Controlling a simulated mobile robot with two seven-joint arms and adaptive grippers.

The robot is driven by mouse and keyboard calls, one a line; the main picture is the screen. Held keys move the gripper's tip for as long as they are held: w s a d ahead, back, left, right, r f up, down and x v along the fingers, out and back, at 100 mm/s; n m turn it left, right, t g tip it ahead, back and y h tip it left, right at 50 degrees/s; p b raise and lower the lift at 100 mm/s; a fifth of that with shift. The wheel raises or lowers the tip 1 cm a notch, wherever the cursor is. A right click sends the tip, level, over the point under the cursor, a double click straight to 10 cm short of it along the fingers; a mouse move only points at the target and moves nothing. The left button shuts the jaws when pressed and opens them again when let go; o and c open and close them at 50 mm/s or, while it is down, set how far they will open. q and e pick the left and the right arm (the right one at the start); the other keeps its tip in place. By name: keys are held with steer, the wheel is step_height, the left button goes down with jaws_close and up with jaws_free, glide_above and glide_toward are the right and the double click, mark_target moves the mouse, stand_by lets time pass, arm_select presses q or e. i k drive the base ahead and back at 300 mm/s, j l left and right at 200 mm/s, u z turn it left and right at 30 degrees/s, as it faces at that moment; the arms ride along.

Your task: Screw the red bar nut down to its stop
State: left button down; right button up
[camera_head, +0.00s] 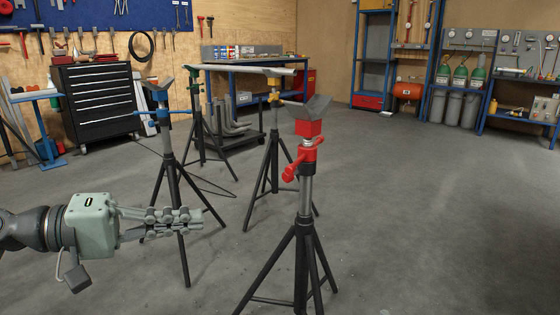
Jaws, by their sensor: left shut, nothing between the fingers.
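The red bar nut (308,152) sits on the post of the nearest tripod stand (306,195), right of the picture's middle. Its bar slants down to the left and ends in a knob. A short grey stretch of screw shows between the nut and the red block (308,128) under the stand's grey V-shaped head (307,108). My left gripper (198,219) reaches in from the left, lower than the nut and well to its left. Its fingers are closed and empty, and it touches nothing of the red stand. My right gripper is out of view.
A stand with a blue nut (160,112) rises behind my left gripper. Stands with yellow (273,96) and green (194,80) parts stand farther back, near a long pale pipe (240,69). Their splayed legs crowd the left and middle floor. The floor (430,210) on the right is clear.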

mark_target(304, 154)
steer(key=i, duration=0.9)
